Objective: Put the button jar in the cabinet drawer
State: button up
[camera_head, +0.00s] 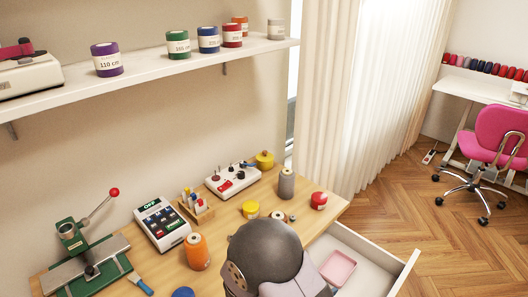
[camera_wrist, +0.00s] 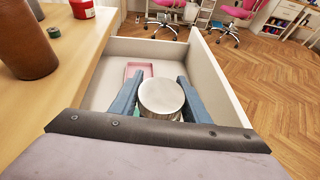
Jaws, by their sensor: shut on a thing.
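The button jar (camera_wrist: 161,97) has a round silver-grey lid and shows between my two blue-grey fingers in the wrist view. My gripper (camera_wrist: 157,80) is shut on it. Jar and fingers are over the open cabinet drawer (camera_wrist: 222,84); I cannot tell whether the jar touches the drawer floor. The jar's lower body is mostly hidden. In the head view the pale drawer (camera_head: 375,245) stands pulled out at the table's right side. There my arm covers the gripper and the jar.
A pink tray (camera_wrist: 139,69) lies in the drawer; it also shows in the head view (camera_head: 338,268). The wooden table (camera_wrist: 72,45) borders the drawer on the left. A brown bottle (camera_wrist: 27,40) and a red tub (camera_wrist: 82,8) stand near that edge. Open floor (camera_wrist: 270,70) lies right.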

jog(key=shift+r+p, duration=2.8)
jog(key=shift+p, duration=0.4)
